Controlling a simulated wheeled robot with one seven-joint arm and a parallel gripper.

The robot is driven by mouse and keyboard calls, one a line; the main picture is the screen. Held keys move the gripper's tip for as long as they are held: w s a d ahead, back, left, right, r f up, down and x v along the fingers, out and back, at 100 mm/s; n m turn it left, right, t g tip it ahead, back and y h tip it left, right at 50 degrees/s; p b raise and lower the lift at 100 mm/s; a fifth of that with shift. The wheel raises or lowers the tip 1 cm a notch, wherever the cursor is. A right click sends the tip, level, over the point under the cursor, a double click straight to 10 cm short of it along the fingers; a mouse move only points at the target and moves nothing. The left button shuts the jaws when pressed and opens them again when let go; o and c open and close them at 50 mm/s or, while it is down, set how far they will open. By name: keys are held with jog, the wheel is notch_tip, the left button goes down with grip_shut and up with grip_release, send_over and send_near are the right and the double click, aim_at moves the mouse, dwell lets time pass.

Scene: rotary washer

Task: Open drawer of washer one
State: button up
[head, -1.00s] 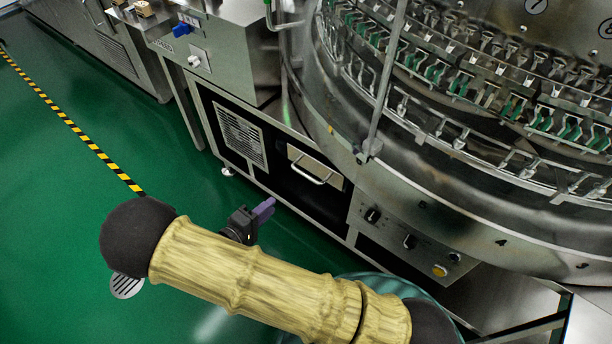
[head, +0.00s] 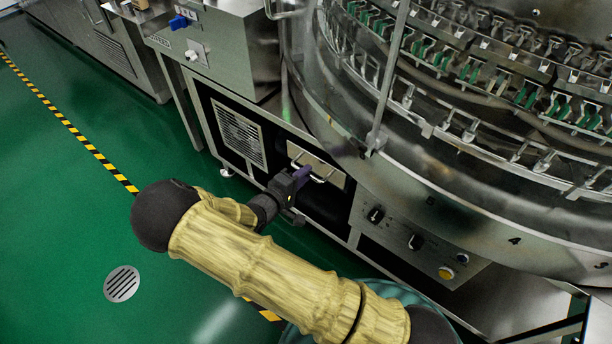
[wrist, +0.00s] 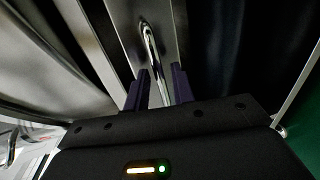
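The washer (head: 330,120) is a large round steel machine with a dark lower cabinet. Its drawer (head: 338,178) has a pale metal front with a bar handle (head: 322,179), low in the cabinet. In the wrist view the drawer front (wrist: 166,20) carries the shiny handle (wrist: 152,50) straight ahead. My gripper (head: 303,174) is at the handle in the head view. In the wrist view its two purple fingers (wrist: 160,85) are apart, with the near end of the handle between them. I cannot tell whether they touch it. The drawer looks closed.
A vent grille (head: 238,134) is left of the drawer. A panel with knobs (head: 412,236) and a yellow button (head: 446,273) is to its right. The round tub rim overhangs above. Green floor (head: 60,200) is open at left, with a drain (head: 121,284).

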jog(key=shift+x, duration=0.9)
jog(key=shift+s, duration=0.1)
jog(key=shift+s+a, duration=0.1)
jog(key=shift+c, duration=1.2)
grip_shut()
jog(key=shift+s, duration=0.2)
